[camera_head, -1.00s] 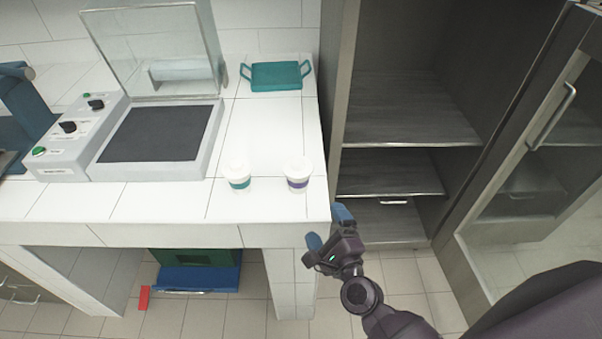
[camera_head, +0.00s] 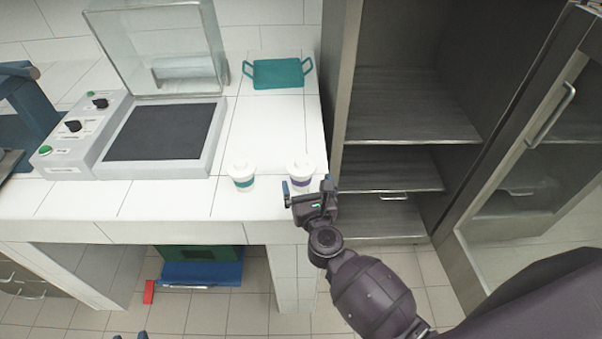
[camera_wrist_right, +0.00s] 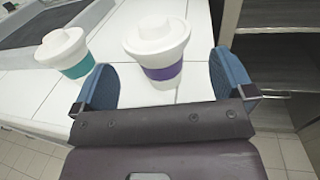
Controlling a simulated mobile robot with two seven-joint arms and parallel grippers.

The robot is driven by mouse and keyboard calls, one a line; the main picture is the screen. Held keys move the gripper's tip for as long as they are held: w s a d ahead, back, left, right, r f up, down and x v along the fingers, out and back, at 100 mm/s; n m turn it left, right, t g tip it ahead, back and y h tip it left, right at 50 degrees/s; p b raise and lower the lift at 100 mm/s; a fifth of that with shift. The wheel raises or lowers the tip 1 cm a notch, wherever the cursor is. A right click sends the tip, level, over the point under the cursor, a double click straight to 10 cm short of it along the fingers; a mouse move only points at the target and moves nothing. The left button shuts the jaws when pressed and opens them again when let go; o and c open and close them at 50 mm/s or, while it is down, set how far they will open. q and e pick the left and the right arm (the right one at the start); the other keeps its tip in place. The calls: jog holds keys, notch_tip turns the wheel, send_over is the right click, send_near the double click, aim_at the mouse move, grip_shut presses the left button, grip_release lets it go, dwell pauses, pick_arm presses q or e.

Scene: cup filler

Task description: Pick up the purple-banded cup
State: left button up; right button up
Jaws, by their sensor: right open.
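The purple-banded cup (camera_head: 300,172) is white with a lid and stands upright near the front right corner of the white counter. It also shows in the right wrist view (camera_wrist_right: 162,73), ahead of the jaws and between the lines of the two fingers. My right gripper (camera_head: 308,186) is open and empty at the counter's front edge, just in front of this cup, and partly covers its lower part in the head view. In the wrist view its blue fingers (camera_wrist_right: 165,85) are spread to either side. At the bottom of the head view, small blue tips (camera_head: 130,336) show, probably my left gripper.
A teal-banded cup (camera_head: 242,177) stands just left of the purple-banded one. A machine with a raised clear lid (camera_head: 160,45) and a dark plate is at the left. A teal tray (camera_head: 278,74) lies at the back. An open cabinet (camera_head: 405,110) stands right of the counter.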

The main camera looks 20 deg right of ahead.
aim_at(304, 179)
jog(key=shift+w+d, duration=0.1)
jog(key=shift+w, duration=2.6)
jog(key=c, duration=1.2)
